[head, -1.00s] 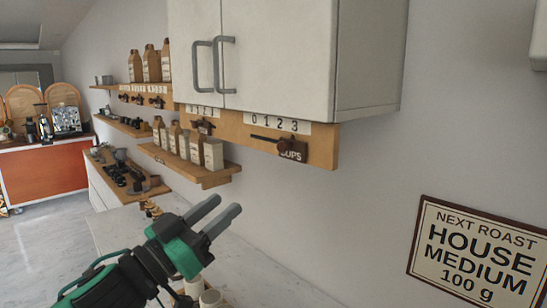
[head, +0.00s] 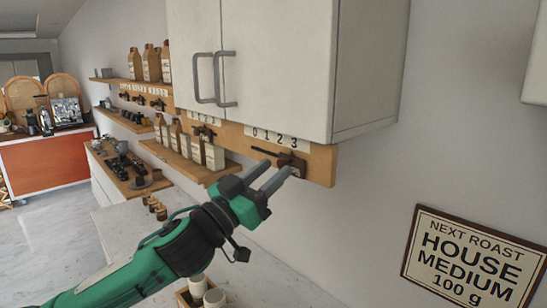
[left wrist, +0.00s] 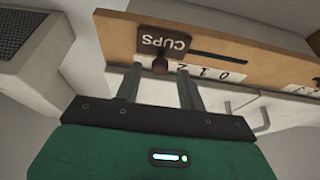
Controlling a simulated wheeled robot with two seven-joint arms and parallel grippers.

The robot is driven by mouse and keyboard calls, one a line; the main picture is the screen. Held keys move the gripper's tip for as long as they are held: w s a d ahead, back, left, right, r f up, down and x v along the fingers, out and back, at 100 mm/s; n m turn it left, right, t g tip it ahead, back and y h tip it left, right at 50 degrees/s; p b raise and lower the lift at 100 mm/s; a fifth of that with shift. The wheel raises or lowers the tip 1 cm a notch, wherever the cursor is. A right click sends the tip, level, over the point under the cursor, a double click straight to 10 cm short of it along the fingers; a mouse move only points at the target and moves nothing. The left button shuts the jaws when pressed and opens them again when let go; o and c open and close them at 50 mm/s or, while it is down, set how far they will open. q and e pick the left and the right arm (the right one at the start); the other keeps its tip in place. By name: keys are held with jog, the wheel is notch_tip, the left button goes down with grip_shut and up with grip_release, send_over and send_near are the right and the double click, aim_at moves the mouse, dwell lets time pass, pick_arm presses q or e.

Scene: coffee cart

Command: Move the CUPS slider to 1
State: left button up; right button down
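The CUPS slider has a dark red-brown knob (head: 286,158) on a wooden board under the white cabinet. The CUPS plate (left wrist: 163,42) sits at the knob in the left wrist view. The number strip (head: 274,138) reads 0 1 2 3. The knob stands toward its high end, around 2 to 3; the exact mark is hard to tell. My left gripper (head: 276,178) is open, just below and in front of the knob. In the left wrist view its fingers (left wrist: 162,78) are on either side of the knob, apart from each other. My right gripper is not in view.
A second slider (head: 203,132) is further left on the board. The white cabinet (head: 285,65) overhangs above. A wooden shelf (head: 205,173) with bags is at left. A tray with cups (head: 197,285) stands on the counter below.

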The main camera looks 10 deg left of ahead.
pick_arm(q)
jog(key=shift+w+d+r, duration=0.2)
jog(key=shift+w+d, duration=0.15)
jog(key=shift+w, duration=0.2)
grip_shut()
jog(key=w+a, duration=0.4)
jog(key=a, duration=0.2)
jog(key=shift+w+a, duration=0.15)
jog(key=shift+a, duration=0.2)
grip_release()
